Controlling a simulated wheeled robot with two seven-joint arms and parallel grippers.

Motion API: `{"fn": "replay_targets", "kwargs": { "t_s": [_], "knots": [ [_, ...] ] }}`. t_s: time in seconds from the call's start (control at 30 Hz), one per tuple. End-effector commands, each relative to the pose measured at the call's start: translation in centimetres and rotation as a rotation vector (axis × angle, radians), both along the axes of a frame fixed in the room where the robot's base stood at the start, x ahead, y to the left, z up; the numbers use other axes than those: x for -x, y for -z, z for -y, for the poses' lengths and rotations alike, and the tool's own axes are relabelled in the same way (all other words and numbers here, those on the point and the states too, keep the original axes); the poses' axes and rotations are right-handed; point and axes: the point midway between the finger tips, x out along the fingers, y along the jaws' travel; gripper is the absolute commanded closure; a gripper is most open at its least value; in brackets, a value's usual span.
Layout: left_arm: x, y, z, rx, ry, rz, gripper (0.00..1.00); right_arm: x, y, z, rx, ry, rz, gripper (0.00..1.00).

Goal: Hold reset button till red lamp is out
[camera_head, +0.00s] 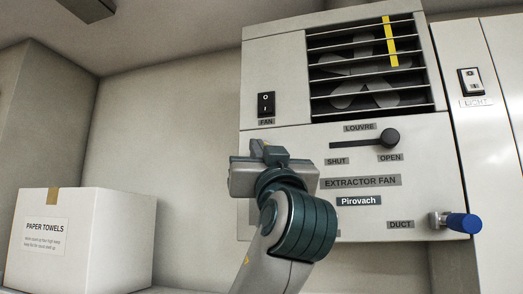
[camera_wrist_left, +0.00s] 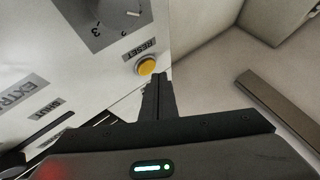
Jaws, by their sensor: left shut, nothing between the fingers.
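The round yellow reset button (camera_wrist_left: 146,66) shows in the left wrist view, under a RESET label (camera_wrist_left: 139,49) on the pale front of the extractor fan unit (camera_head: 275,60). My left gripper (camera_head: 257,147) is shut and empty in front of the unit's lower left. In the left wrist view its fingertips (camera_wrist_left: 158,79) are right beside the button's lower right edge. I cannot tell whether they touch it. In the head view my gripper and arm hide the button. A dim red patch at the lower left of the wrist view may be the lamp's glow; no lamp is clearly visible.
A grey dial (camera_wrist_left: 95,18) is near the button. The unit also has a fan switch (camera_head: 266,104), a louvre lever (camera_head: 388,138) and a blue duct handle (camera_head: 462,223). A paper towels box (camera_head: 85,235) stands at left. The wall between is clear.

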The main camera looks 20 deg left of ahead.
Motion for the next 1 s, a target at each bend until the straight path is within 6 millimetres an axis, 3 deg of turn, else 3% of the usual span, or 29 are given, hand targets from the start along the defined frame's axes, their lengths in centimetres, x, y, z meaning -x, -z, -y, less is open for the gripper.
{"fn": "replay_targets", "kwargs": {
  "t_s": [1.0],
  "knots": [
    [0.02,0.00,0.00,0.000,0.000,0.000,1.00,0.05,0.01,-0.68,-0.007,0.002,-0.001,1.00]
  ]
}}
